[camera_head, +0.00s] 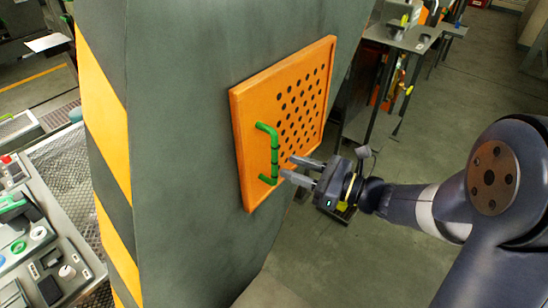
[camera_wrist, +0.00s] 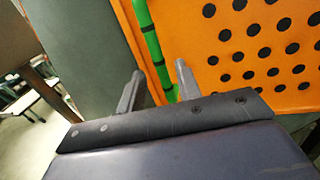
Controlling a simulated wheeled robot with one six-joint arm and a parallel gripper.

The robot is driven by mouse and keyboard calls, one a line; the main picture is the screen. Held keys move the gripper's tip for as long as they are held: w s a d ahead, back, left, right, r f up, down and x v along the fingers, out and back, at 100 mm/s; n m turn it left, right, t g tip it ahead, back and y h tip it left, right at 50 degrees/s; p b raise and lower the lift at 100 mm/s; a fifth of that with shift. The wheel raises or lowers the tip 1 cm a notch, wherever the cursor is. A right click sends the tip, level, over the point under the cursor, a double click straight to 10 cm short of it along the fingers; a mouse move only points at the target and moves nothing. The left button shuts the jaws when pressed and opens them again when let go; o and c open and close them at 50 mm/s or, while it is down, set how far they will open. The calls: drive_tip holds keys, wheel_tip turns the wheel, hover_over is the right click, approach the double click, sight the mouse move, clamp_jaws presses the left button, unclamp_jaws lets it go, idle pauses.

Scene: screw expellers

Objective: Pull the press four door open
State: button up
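The press door (camera_head: 290,125) is an orange panel with rows of black holes, set in the grey-green side of the press. It looks closed, lying against that side. A green handle (camera_head: 274,153) stands at its left edge. My gripper (camera_head: 287,167) is open just right of the handle's lower half in the head view, its fingers pointing at it. In the wrist view the door (camera_wrist: 234,45) fills the upper right. The handle (camera_wrist: 150,40) runs down towards the gap between the fingertips of my gripper (camera_wrist: 160,70). I cannot tell whether they touch it.
The press body (camera_head: 175,110) has a yellow-striped corner (camera_head: 105,90). A control panel (camera_head: 45,240) with buttons stands at the lower left. A workbench (camera_head: 405,38) with tools stands behind at the upper right. The floor (camera_head: 440,130) right of the press is partly clear.

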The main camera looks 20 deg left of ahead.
sight(274, 180)
drive_tip(key=shift+w+a+p, duration=0.15)
drive_tip(key=shift+a+p, duration=0.15)
drive_tip(key=shift+a, duration=2.5)
